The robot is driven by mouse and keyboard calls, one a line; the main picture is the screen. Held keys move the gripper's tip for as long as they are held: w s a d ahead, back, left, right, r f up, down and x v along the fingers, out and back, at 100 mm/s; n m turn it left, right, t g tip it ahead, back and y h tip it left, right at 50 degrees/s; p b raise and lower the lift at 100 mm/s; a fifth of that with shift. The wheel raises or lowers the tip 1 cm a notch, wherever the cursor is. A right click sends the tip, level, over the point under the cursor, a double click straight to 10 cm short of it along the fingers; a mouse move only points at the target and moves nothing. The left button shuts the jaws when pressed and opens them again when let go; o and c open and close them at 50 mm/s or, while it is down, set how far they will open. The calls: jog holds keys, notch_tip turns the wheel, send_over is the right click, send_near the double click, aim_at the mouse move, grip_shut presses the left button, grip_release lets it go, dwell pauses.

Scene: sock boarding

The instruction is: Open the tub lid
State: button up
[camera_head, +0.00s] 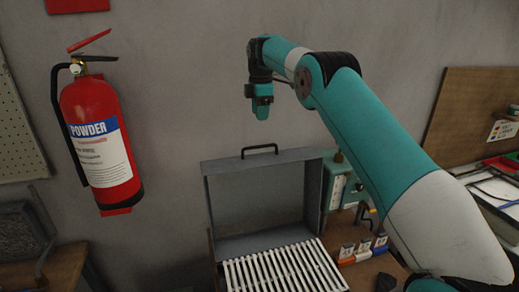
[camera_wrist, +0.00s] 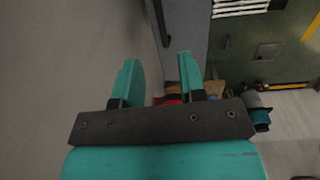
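The tub is a grey metal box; its lid (camera_head: 301,155) stands raised at the back, its shallow inside facing forward. A black bar handle (camera_head: 260,148) is on the lid's top edge. White slats (camera_head: 284,268) fill the tub's opening, cut off by the lower picture edge. My gripper (camera_head: 262,114) hangs above the handle in the head view, with a gap between them. In the wrist view its two teal fingers (camera_wrist: 158,62) are apart with nothing between them. A dark curved bar, likely the handle (camera_wrist: 158,22), shows just beyond the fingertips beside the grey lid (camera_wrist: 186,22).
A red fire extinguisher (camera_head: 101,143) hangs on the wall at left. A small green box (camera_head: 338,190) and several small labelled items (camera_head: 362,250) are right of the tub. A wooden board (camera_head: 476,112) and a cluttered tray (camera_head: 492,190) are at far right.

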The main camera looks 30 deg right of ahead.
jog(key=f+p, duration=0.1)
jog(key=f, duration=0.2)
jog(key=f+p, duration=0.1)
jog(key=f, duration=0.3)
jog(key=f+p, duration=0.1)
jog(key=f, duration=0.3)
jog(key=shift+w+f+p, duration=0.1)
jog(key=shift+w+p, duration=0.15)
jog(key=shift+p, duration=0.1)
grip_shut()
